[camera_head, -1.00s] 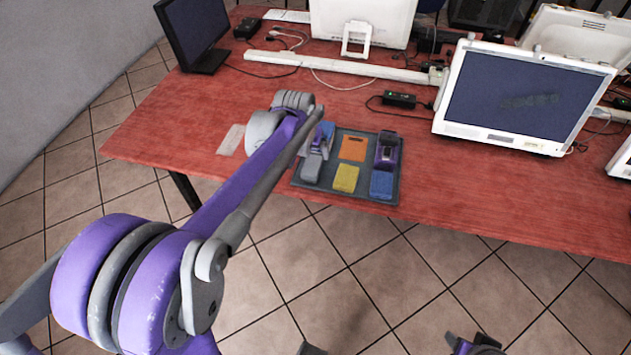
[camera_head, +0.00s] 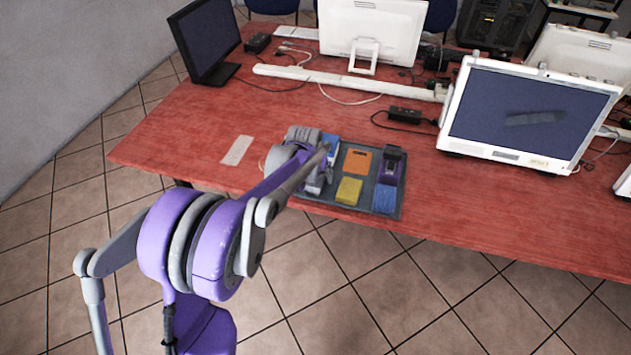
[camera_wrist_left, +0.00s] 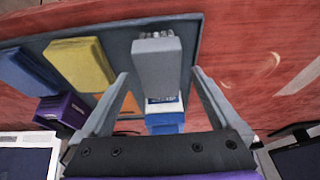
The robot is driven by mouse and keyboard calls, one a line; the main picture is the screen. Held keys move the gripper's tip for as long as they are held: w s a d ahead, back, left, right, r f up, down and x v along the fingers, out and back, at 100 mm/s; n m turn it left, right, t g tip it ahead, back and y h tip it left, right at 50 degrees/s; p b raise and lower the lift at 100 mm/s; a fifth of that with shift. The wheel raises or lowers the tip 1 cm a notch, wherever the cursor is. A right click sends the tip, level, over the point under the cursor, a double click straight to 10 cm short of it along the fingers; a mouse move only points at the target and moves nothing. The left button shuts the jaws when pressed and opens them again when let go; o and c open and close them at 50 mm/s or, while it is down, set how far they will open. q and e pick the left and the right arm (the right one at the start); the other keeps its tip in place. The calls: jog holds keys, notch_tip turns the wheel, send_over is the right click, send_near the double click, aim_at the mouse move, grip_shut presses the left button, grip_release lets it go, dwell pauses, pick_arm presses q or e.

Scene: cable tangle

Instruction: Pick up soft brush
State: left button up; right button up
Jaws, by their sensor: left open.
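In the left wrist view a light grey block with small bristle-like tufts at its far end, probably the soft brush (camera_wrist_left: 157,62), lies on the dark grey tray (camera_wrist_left: 117,42). My left gripper (camera_wrist_left: 160,74) is open, with one finger on each side of the block in the picture. Whether the fingers touch it or are still above it, I cannot tell. In the head view my left arm's end is over the left part of the tray (camera_head: 331,206) and mostly hides the block. My right gripper is out of view.
The tray also holds a yellow sponge (camera_head: 349,191), an orange piece (camera_head: 357,161), a blue sponge (camera_head: 384,200), a purple holder (camera_head: 391,165) and a blue-and-white item (camera_wrist_left: 165,118). A pale card (camera_head: 237,150) lies left. Monitors (camera_head: 530,115) and cables stand behind.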

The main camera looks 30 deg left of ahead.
aim_at(315, 176)
pick_arm(q)
jog(key=shift+x, duration=0.9)
grip_shut()
notch_tip(315, 176, up, 10)
jog(key=shift+r+p, duration=0.1)
jog(key=shift+p, duration=0.35)
jog(key=c, duration=0.6)
grip_release()
jog(key=c, duration=0.7)
jog(key=shift+a, duration=0.1)
